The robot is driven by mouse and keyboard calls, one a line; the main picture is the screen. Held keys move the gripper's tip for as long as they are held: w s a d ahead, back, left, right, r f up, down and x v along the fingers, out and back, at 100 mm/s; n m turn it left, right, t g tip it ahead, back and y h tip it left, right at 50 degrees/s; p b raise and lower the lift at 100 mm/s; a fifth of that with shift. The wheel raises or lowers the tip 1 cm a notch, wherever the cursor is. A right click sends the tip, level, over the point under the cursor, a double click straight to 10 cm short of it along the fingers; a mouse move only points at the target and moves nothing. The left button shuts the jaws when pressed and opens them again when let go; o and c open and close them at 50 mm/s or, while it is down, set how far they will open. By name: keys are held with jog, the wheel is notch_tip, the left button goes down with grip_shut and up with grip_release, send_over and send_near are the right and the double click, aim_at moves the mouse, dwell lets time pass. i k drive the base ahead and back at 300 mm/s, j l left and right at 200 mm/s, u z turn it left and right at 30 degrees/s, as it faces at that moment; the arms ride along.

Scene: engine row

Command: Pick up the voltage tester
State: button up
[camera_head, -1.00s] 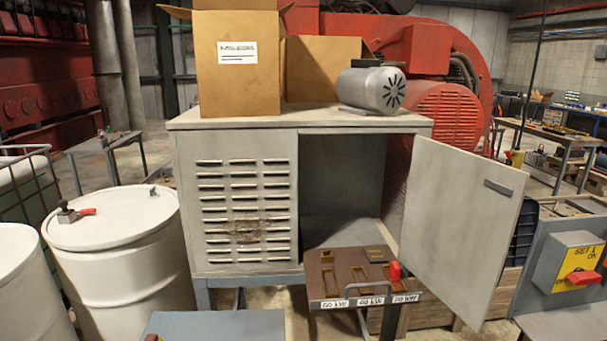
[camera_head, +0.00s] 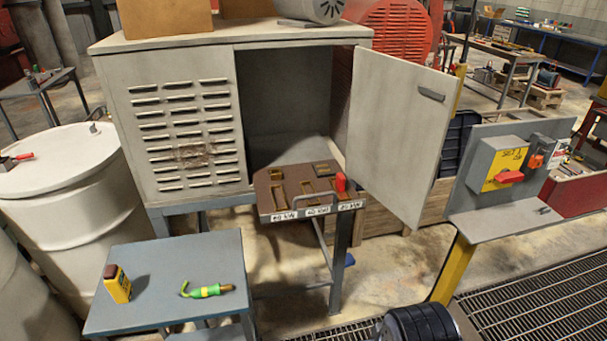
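A small yellow device with a dark top (camera_head: 117,286), which looks like the voltage tester, stands upright near the left side of a low blue-grey table (camera_head: 170,262). To its right on the same table lies a green and yellow tool with a hooked end (camera_head: 207,290). The two are apart, with bare tabletop between them. My gripper is not in view, so whether it is open or shut is hidden.
A grey cabinet (camera_head: 140,70) stands behind the table, its door (camera_head: 395,120) swung open. A brown slotted shelf with a red knob (camera_head: 285,213) sticks out in front. White drums (camera_head: 95,210) crowd the left. A switch panel (camera_head: 500,170) stands right.

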aim_at(116, 282)
jog(key=u, duration=1.6)
jog(key=i+j+z, duration=0.15)
jog(key=i+z, duration=0.15)
